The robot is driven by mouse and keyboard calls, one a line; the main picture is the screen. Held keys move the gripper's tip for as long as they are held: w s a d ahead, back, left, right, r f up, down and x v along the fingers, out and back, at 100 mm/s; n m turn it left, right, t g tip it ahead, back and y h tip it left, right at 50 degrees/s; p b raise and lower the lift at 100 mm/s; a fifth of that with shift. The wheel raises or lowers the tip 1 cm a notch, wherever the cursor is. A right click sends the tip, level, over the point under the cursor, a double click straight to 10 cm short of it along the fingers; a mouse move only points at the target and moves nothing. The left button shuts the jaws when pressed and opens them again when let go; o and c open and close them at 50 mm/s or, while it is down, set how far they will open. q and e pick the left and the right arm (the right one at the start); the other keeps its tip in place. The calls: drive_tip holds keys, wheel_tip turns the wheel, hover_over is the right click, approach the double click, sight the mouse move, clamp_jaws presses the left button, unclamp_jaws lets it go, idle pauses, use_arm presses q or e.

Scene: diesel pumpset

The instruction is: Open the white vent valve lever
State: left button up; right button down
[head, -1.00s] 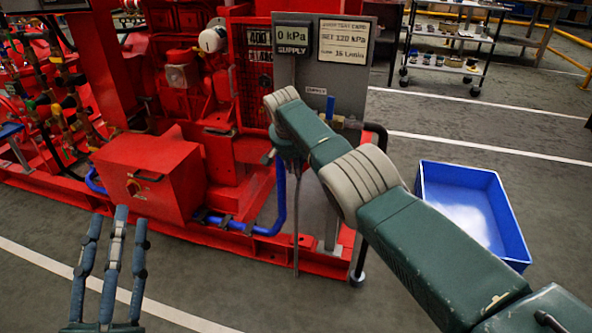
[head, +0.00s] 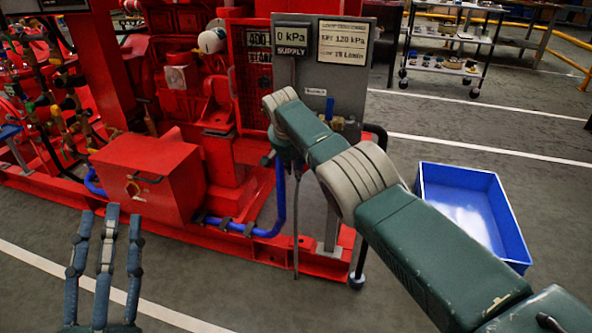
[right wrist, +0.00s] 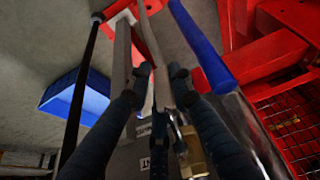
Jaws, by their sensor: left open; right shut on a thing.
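My right gripper (right wrist: 161,76) is shut on a thin pale piece (right wrist: 148,102) in the right wrist view. The piece looks like the white vent valve lever, though the fingers cover much of it. In the head view my right arm hides this gripper and the lever. A brass valve body (right wrist: 193,158) sits close beside the fingers in the right wrist view. My left gripper (head: 106,218) is open and empty at the lower left of the head view, in front of the red box.
A grey panel (head: 348,75) carries a 0 kPa supply display (head: 292,40) and a blue-handled valve (head: 330,106). A red box (head: 150,180) and blue hose (head: 262,231) stand left of it. A blue bin (head: 505,240) is on the floor at right. Floor in front is clear.

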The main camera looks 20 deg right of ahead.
drive_tip(key=c, duration=1.7)
unclamp_jaws()
drive_tip(key=shift+s+f, duration=0.3)
drive_tip(key=shift+f, duration=0.1)
drive_tip(key=shift+w+r, duration=0.1)
drive_tip(key=shift+r, duration=0.05)
drive_tip(key=shift+r, duration=0.15)
drive_tip(key=v, duration=1.1)
drive_tip(key=shift+a+r, duration=0.1)
drive_tip(key=shift+r, duration=0.25)
